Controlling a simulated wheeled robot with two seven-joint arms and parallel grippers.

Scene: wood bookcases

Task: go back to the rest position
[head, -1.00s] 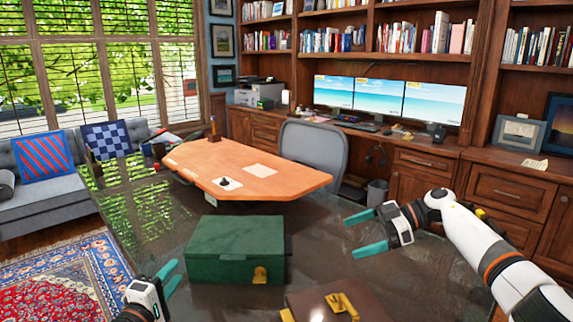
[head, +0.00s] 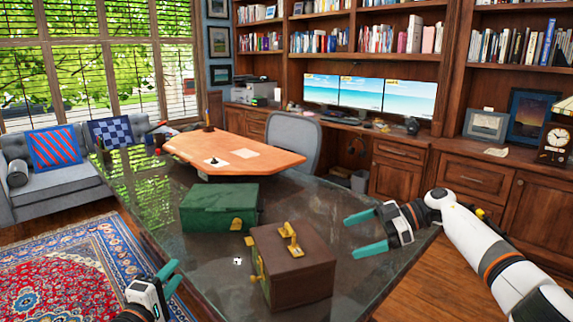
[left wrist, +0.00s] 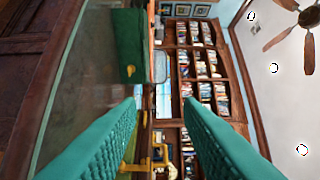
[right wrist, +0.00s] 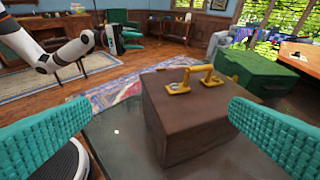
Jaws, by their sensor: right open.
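My left gripper (head: 163,282) is at the lower left of the head view, left of the table; its fingers stand apart with nothing between them in the left wrist view (left wrist: 160,135). My right gripper (head: 366,230) is open and empty, above the table's right side. A brown box (head: 292,268) with a brass handle and latches stands on the dark glossy table between the two grippers, touching neither. It also shows between the open fingers in the right wrist view (right wrist: 190,120), some way beyond them. A green box (head: 218,207) with a brass clasp stands behind it on the table.
An orange wooden desktop (head: 235,152) lies beyond the green box. A grey chair (head: 294,140), three monitors (head: 370,98) and bookcases stand behind. A grey sofa (head: 50,180) and a patterned rug (head: 75,260) are at the left. A small white object (head: 237,261) lies near the brown box.

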